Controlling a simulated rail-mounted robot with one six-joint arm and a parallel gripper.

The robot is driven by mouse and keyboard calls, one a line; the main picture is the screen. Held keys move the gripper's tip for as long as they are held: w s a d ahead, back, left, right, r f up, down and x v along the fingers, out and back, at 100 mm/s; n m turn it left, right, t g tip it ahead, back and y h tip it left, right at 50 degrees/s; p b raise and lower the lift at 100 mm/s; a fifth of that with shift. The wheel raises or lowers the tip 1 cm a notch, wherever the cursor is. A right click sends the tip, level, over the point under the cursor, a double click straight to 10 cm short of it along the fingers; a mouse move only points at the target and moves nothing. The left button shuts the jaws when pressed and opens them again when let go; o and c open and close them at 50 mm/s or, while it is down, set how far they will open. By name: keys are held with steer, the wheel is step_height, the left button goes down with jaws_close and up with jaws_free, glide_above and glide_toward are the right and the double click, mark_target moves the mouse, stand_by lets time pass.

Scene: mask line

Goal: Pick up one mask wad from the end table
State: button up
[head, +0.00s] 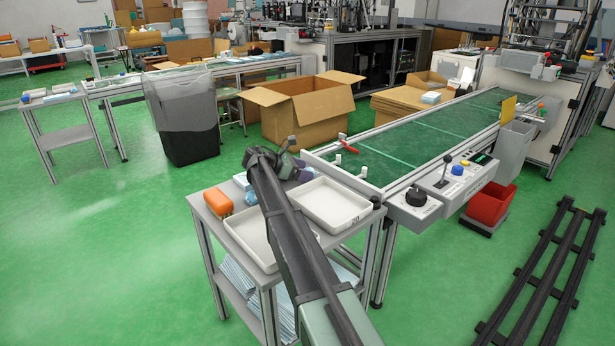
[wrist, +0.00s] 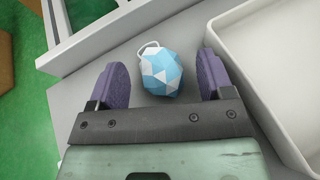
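A mask wad (wrist: 167,72), a crumpled blue and white lump with a white loop, lies on the grey end table (wrist: 187,33) in the wrist view. My gripper (wrist: 160,76) is open, with its two purple fingers on either side of the wad. A gap shows between the wad and each finger, so it is not gripped.
A white tray (wrist: 232,50) stands close to the right finger. The head view shows two white trays on the table, an orange object (head: 218,201) at its left, and the green conveyor (head: 410,150) beside it. A cardboard box (head: 300,112) stands behind.

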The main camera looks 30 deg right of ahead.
steer(key=c, duration=0.9)
steer(key=shift+c, duration=0.4)
steer(key=shift+r, duration=0.1)
step_height(320, 180, up, 20)
steer(key=p, duration=2)
